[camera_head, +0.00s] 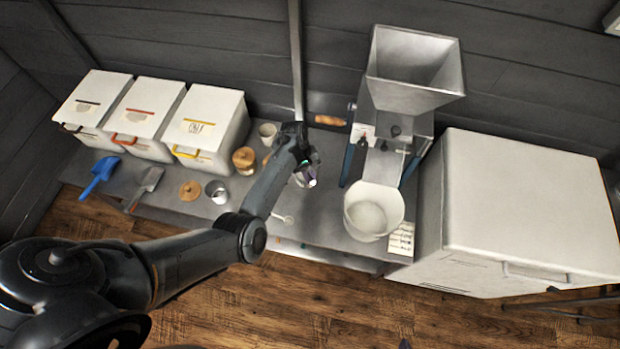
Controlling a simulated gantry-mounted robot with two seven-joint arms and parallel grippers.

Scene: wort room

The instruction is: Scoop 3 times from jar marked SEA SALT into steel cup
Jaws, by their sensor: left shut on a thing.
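My left arm reaches in from the left, and its gripper (306,168) points down over the bench. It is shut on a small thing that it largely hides. A purple-and-white thing (308,179), perhaps a jar, shows at the fingertips. A steel cup (217,192) stands on the bench left of my forearm. A jar with a wooden lid (244,159) stands behind the cup. A loose wooden lid (190,190) lies left of the cup. A small pale spoon (283,218) lies near the front edge. I cannot read SEA SALT anywhere. My right gripper is not in view.
Three white bins (212,120) stand at the back left, with a blue scoop (100,175) and a metal scoop (145,186) before them. A mill (405,75) stands right of the gripper, above a white bucket (372,212). A big white chest (530,200) is at right.

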